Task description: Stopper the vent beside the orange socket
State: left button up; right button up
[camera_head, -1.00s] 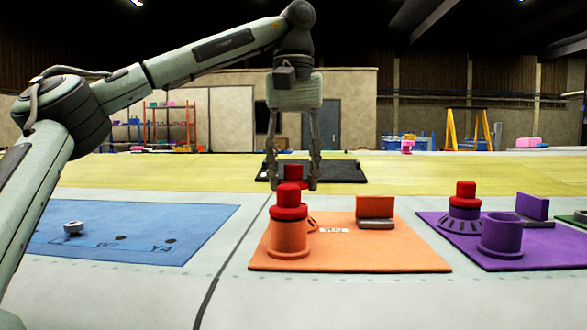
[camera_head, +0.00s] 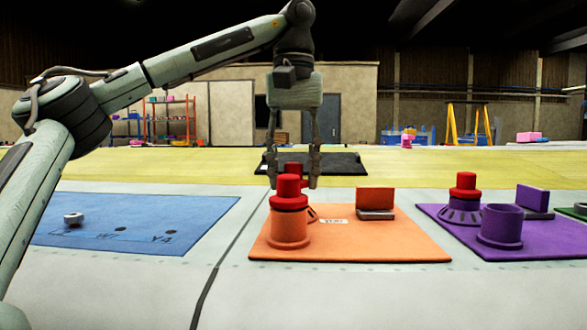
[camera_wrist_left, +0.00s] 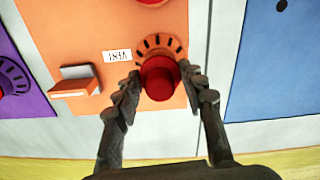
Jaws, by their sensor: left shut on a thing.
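The orange socket (camera_head: 289,231) stands at the front left of the orange mat, with a red stopper (camera_head: 289,187) in its top. Behind it, mostly hidden in the head view, is the orange slotted vent (camera_wrist_left: 159,43). My left gripper (camera_head: 295,183) points down over the vent, shut on a second red stopper (camera_wrist_left: 159,78). In the wrist view this stopper sits between the fingertips and overlaps the near part of the vent's slotted ring. I cannot tell whether it is seated or just above. My right gripper is not in view.
An orange block stand (camera_head: 375,202) and a VENT label (camera_wrist_left: 117,56) are on the orange mat (camera_head: 390,243). To the right, a purple mat has a purple open socket (camera_head: 500,226) and a red-stoppered purple vent (camera_head: 461,208). A blue mat (camera_head: 200,215) lies left with a small metal piece (camera_head: 74,219).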

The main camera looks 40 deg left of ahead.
pick_arm(q)
jog(key=shift+f, duration=0.65)
jog(key=o, duration=1.2)
notch_tip(320, 180, up, 12)
jog(key=shift+r, duration=0.1)
